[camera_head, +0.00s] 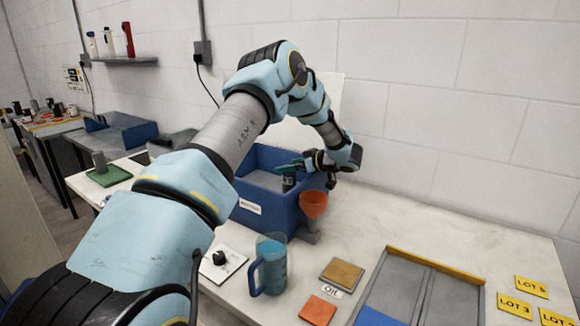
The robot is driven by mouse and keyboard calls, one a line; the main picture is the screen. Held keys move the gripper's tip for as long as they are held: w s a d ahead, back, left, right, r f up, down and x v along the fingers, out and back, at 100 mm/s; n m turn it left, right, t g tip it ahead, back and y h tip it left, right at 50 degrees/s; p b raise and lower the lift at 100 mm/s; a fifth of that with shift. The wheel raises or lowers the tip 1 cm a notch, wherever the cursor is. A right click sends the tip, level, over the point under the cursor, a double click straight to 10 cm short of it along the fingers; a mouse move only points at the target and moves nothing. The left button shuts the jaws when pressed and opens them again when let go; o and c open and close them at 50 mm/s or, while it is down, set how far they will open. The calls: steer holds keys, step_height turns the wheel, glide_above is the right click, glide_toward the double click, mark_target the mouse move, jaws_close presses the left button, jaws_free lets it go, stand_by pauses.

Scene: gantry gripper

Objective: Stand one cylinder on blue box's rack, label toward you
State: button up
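The blue box (262,218) stands on the white bench against the wall, with a small white label on its front. A grey surface (262,180) shows inside it; I cannot make out rack slots. My gripper (291,166) reaches in from the right over the box's right part. A small dark cylinder (288,181) with a pale mark stands upright right at the fingertips, inside the box's outline. The picture is too small to tell whether the fingers close on it, or whether its base rests on anything.
An orange funnel (313,204) on a grey stand is close to the box's right front corner. A blue jug (271,268), a black knob on a white plate (222,259), an orange square (318,310) and a divided tray (432,262) occupy the front. Bench right of the funnel is clear.

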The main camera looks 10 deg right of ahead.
steer(key=shift+r, duration=0.35)
steer(key=r+b+v, duration=0.1)
steer(key=b+v, duration=0.2)
steer(key=v, duration=0.9)
steer(key=w+a+r+m+t+h, duration=0.35)
steer(key=w+a+r+h, duration=0.2)
steer(key=w+h, duration=0.25)
steer(key=s+a+f+m+g, duration=0.1)
steer(key=s+a+f+g, duration=0.2)
steer(key=s+a, duration=0.6)
steer(key=s+a+f+m+g, duration=0.2)
steer(key=s+a+g, duration=0.3)
steer(key=s+a, duration=0.4)
steer(key=s+a+f+m+g, duration=0.2)
steer(key=s+a+f+g, duration=0.2)
steer(key=s+a, duration=0.6)
steer(key=s, duration=0.4)
steer(key=shift+g+h, duration=0.3)
steer(key=shift+g, duration=0.05)
